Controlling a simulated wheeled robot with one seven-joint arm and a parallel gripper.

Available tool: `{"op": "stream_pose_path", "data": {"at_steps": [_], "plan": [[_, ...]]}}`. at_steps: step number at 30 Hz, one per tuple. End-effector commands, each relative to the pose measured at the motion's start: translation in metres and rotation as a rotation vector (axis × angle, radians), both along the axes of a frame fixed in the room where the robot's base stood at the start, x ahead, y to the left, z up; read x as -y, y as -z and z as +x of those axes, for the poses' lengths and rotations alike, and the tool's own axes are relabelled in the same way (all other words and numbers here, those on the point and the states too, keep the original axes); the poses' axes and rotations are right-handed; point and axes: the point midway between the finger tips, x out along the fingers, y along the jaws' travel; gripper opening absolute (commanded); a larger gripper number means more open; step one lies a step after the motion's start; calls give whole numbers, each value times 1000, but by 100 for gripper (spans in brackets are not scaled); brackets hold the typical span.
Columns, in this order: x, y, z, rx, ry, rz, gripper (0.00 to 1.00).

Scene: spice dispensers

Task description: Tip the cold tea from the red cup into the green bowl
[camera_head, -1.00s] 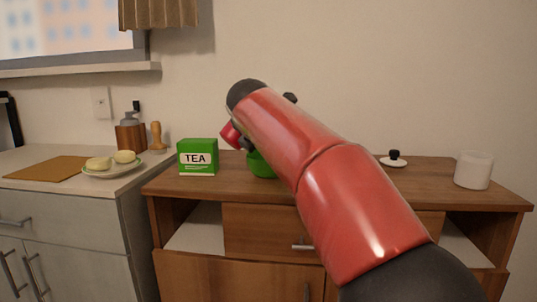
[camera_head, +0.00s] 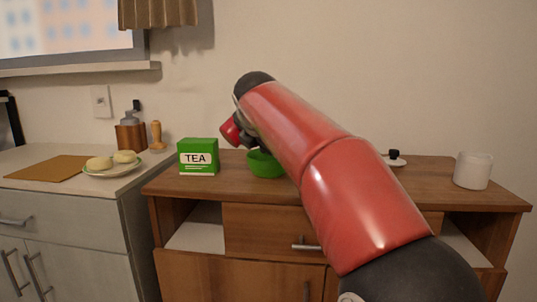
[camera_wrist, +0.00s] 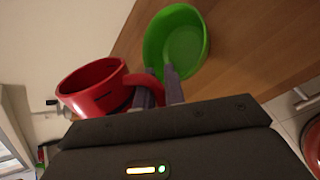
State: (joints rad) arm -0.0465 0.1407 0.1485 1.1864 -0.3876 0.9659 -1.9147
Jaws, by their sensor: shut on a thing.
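The red cup (camera_wrist: 95,88) hangs beside my gripper (camera_wrist: 160,88) in the wrist view, with its handle between the fingers; my gripper is shut on that handle. In the head view the red cup (camera_head: 230,130) shows tilted, just left of my arm's end, above and left of the green bowl. The green bowl (camera_head: 262,166) stands on the wooden cabinet, partly hidden by my arm. In the wrist view the green bowl (camera_wrist: 158,45) lies beyond the fingertips and looks empty. I cannot make out tea in the cup.
A green tea box (camera_head: 198,157) stands left of the bowl on the wooden cabinet top (camera_head: 400,184). A white canister (camera_head: 473,171) and a black-knobbed lid (camera_head: 394,160) are at the right. A plate (camera_head: 114,171) with pale round food is on the left counter.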

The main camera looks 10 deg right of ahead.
Motion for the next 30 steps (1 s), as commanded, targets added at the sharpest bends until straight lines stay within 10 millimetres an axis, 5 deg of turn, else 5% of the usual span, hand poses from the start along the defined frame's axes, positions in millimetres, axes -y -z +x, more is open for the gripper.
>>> {"op": "stream_pose_path", "data": {"at_steps": [30], "plan": [[-3,-5,-1,-41,-4,130,0]]}}
